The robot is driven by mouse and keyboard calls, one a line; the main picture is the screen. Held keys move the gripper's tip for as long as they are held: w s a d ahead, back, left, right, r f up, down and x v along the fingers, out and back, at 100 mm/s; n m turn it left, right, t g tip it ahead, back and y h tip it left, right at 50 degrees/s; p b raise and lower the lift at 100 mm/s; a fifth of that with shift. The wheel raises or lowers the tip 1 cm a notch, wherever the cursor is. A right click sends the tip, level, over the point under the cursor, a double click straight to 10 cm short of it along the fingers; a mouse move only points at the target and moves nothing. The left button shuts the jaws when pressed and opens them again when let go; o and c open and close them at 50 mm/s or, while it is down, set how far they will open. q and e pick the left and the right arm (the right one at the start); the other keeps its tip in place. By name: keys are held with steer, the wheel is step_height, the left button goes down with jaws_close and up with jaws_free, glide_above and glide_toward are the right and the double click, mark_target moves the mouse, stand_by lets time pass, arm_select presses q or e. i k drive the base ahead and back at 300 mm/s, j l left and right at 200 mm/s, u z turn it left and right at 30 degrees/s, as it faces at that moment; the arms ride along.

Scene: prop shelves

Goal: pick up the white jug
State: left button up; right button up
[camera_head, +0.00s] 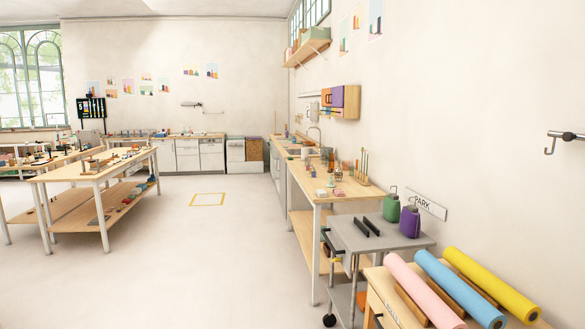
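I cannot make out a white jug in the head view. Several small items stand on the long wooden counter (345,192) along the right wall, but they are too small to tell apart. Neither of my grippers shows in this view.
A grey cart (372,240) at right holds a green container (391,208) and a purple container (410,222). Pink (423,290), blue (458,287) and yellow (490,285) rolls lie in front. A wooden worktable (75,176) stands left. The middle floor is clear around a yellow-outlined square (208,193).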

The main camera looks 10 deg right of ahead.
mark_target(305, 151)
steer(key=i+u, duration=0.15)
steer(key=i, duration=6.2)
steer(key=i+z, duration=0.1)
steer(key=i, duration=0.95)
steer(key=i+j+z, duration=0.15)
steer(key=i, duration=0.85)
